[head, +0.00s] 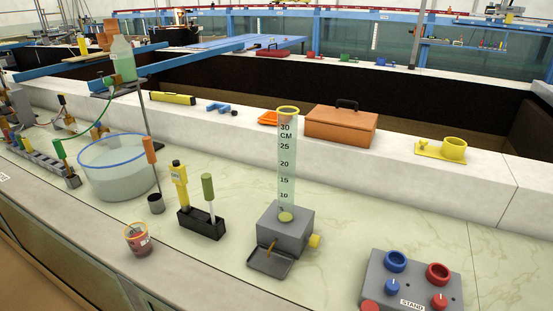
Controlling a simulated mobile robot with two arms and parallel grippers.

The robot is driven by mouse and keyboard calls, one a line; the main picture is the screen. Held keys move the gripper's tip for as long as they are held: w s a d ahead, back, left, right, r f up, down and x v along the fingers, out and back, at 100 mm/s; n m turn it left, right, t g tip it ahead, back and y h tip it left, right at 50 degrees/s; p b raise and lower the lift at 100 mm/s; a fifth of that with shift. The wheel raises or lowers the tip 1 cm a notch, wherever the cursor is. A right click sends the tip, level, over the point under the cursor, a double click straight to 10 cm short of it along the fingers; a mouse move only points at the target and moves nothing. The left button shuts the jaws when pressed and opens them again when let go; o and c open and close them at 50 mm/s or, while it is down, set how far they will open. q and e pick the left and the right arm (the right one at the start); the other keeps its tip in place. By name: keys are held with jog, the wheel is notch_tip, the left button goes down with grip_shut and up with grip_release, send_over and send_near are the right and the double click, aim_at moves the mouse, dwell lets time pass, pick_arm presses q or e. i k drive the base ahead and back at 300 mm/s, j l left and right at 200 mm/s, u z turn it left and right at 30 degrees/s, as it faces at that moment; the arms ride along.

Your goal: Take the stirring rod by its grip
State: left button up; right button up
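Several upright tools with coloured grips stand on the pale bench, and I cannot tell for sure which is the stirring rod. A thin rod with an orange grip (150,150) stands upright in a small dark cup (156,204), just right of the glass bowl (119,168). A green-handled tool (207,187) and a yellow labelled tool (179,174) stand in a black holder (202,224). Another green-gripped tool (59,150) stands at the left in a small block. Neither of my grippers is in view.
A clear graduated tube (286,160) stands on a grey block (285,230) in the middle. A small reddish jar (138,239) is near the front edge. A grey knob panel (412,282) is at front right. An orange case (341,127) sits on the ledge behind.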

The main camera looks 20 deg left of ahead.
aim_at(209, 189)
jog(key=u, duration=1.25)
